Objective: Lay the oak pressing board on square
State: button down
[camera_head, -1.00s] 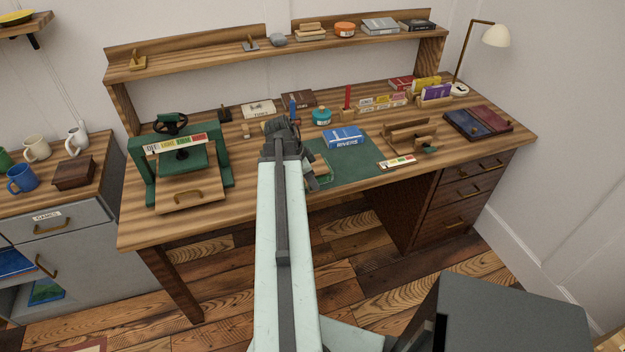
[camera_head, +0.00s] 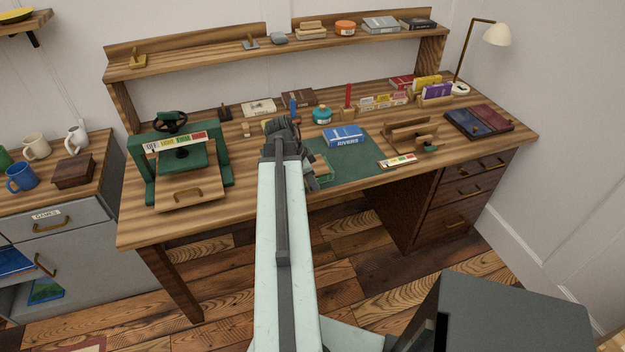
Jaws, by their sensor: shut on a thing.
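A light wooden board with a brass handle (camera_head: 190,193) lies flat at the front of the green book press (camera_head: 146,185), at the left of the desk. I cannot tell whether it is the oak pressing board. My gripper (camera_head: 312,179) is low over the left part of the green mat (camera_head: 368,174), well to the right of the press. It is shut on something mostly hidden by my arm. A small greenish piece with a pale edge (camera_head: 325,173) shows beside the jaws; I cannot tell whether it is the held thing.
A blue book marked RIVERS (camera_head: 343,136) lies on the mat. A wooden holder (camera_head: 408,136) and a labelled strip (camera_head: 397,161) are to its right. A turquoise pot (camera_head: 321,116) stands behind. The raised shelf (camera_head: 220,54) spans the desk's back. Bare wood lies between press and arm.

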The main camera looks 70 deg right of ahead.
jog(key=shift+f, duration=0.15)
jog(key=c, duration=1.2)
grip_release()
jog(key=p+v, duration=0.7)
jog(key=v, duration=0.1)
jog(key=shift+f, duration=0.1)
